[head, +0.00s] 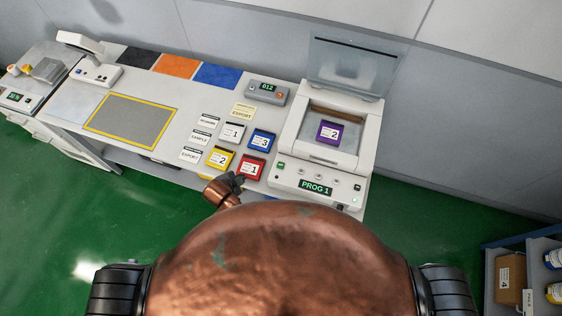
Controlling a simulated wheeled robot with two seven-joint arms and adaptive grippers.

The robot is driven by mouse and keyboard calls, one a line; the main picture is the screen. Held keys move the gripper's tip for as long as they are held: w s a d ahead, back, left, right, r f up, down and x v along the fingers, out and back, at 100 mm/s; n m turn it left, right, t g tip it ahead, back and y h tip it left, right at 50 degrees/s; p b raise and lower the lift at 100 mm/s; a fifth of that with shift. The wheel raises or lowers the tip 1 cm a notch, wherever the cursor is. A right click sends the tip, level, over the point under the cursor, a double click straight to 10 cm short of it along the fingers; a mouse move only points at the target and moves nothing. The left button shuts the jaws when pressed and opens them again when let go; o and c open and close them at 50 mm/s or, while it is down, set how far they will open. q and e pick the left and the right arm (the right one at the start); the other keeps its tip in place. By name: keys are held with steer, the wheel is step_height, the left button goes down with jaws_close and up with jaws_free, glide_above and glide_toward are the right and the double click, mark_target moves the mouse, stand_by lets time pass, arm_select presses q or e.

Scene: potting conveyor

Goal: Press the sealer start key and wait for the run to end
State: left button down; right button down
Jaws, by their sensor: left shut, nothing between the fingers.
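The sealer (284,178) stands at the right end of the bench, its clear lid (346,66) raised. A purple piece marked 2 (329,132) lies in its chamber. Its front panel has a green-lit display (316,187) reading PROG 1, a row of small round controls, and small green marks at both ends. I cannot tell which control is the start key. My left gripper (238,180) is shut and empty at the bench's front edge, close to the red piece marked 1 (251,167) and left of the panel. My right gripper is not in view.
Yellow (220,159), blue (262,141) and white (233,133) numbered pieces sit left of the sealer, beside label cards. A grey box (267,92) displays 012. A yellow-framed mat (131,121) is bare. A shelf with a carton (510,278) stands lower right.

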arm_select(q)
steer(key=w+d+r+m+t+h+p, duration=0.1)
steer(key=w+d+r+m+h+p, duration=0.3)
steer(key=d+r+m, duration=0.7)
step_height(320, 180, up, 4)
steer(key=m, duration=0.9)
glide_above(280, 166)
steer(key=shift+a+r+y, duration=0.1)
steer(key=shift+r+y, duration=0.1)
steer(key=shift+y, duration=0.2)
steer(key=shift+f, duration=0.1)
step_height(280, 166, down, 7)
steer(key=b, duration=0.7)
steer(key=shift+f+b, duration=0.5)
steer(key=shift+f, duration=0.25)
